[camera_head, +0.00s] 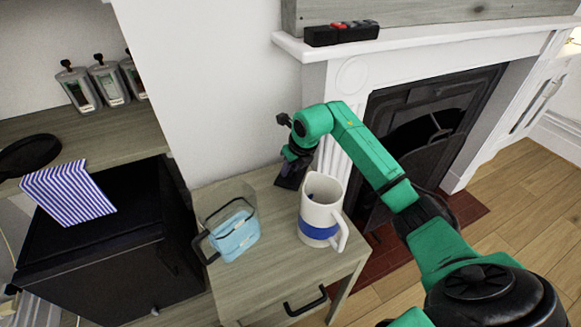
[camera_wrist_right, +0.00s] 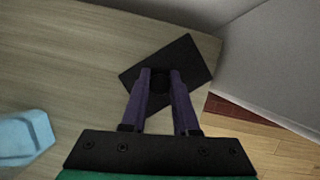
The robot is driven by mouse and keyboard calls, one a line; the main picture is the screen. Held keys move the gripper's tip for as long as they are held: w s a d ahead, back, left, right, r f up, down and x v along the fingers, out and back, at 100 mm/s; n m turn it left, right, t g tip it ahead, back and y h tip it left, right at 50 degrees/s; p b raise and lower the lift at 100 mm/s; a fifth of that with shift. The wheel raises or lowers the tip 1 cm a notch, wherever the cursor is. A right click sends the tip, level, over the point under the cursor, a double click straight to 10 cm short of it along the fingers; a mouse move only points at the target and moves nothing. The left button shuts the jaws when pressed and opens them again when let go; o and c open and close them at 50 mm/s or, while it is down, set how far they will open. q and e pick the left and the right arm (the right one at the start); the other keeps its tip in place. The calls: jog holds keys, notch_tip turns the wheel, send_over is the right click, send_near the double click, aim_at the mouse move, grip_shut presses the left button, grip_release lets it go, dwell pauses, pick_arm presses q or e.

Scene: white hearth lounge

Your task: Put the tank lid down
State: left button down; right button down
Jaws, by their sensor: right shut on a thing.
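The tank lid is a flat dark square plate with a round knob; it shows in the wrist view (camera_wrist_right: 196,62) and in the head view (camera_head: 287,181). My right gripper (camera_head: 293,167) is shut on the lid's knob, its two purple fingers (camera_wrist_right: 160,80) on either side of it. The lid is at the back of the small wooden cabinet top (camera_head: 265,275), near the white wall; I cannot tell whether it touches the wood. A clear tank (camera_head: 229,230) with light blue contents and a dark handle stands to the left. My left gripper is out of view.
A white mug-shaped jug with a blue band (camera_head: 319,222) stands close in front of the lid. A black cabinet with a striped cloth (camera_head: 68,194) is at left. The fireplace (camera_head: 420,110) is at right. The cabinet top's front is bare.

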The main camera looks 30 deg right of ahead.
jog(key=shift+f, duration=0.2)
jog(key=c, duration=0.7)
grip_release()
jog(key=shift+r, duration=0.2)
jog(key=v, duration=1.1)
jog(key=shift+s+r, duration=0.25)
jog(key=shift+r, duration=0.05)
